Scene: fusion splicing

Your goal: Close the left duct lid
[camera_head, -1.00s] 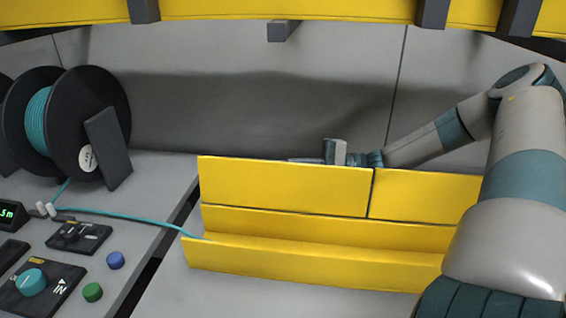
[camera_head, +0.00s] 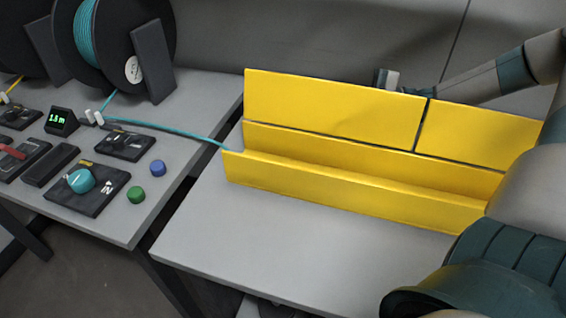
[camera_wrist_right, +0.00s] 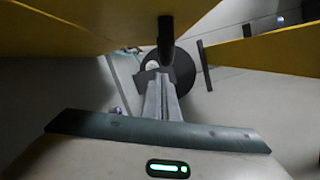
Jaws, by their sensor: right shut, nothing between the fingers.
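The left duct lid (camera_head: 330,108) is a yellow panel standing upright along the back of the yellow duct (camera_head: 350,178), so the lid is open. A teal cable (camera_head: 170,134) runs to the duct's left end. My right arm reaches in behind the lids, and my right gripper (camera_head: 386,78) is behind the left lid, near its right end. Only its top shows above the lid's edge; whether it touches the lid is hidden. In the right wrist view its fingers (camera_wrist_right: 163,82) are together, with nothing between them. My left gripper is in neither view.
The right duct lid (camera_head: 480,134) also stands upright, beyond a narrow gap. A side table at left holds a black reel (camera_head: 85,50), a small display (camera_head: 61,121), a teal knob (camera_head: 81,180), and green (camera_head: 136,195) and blue (camera_head: 157,168) buttons. The tabletop before the duct is clear.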

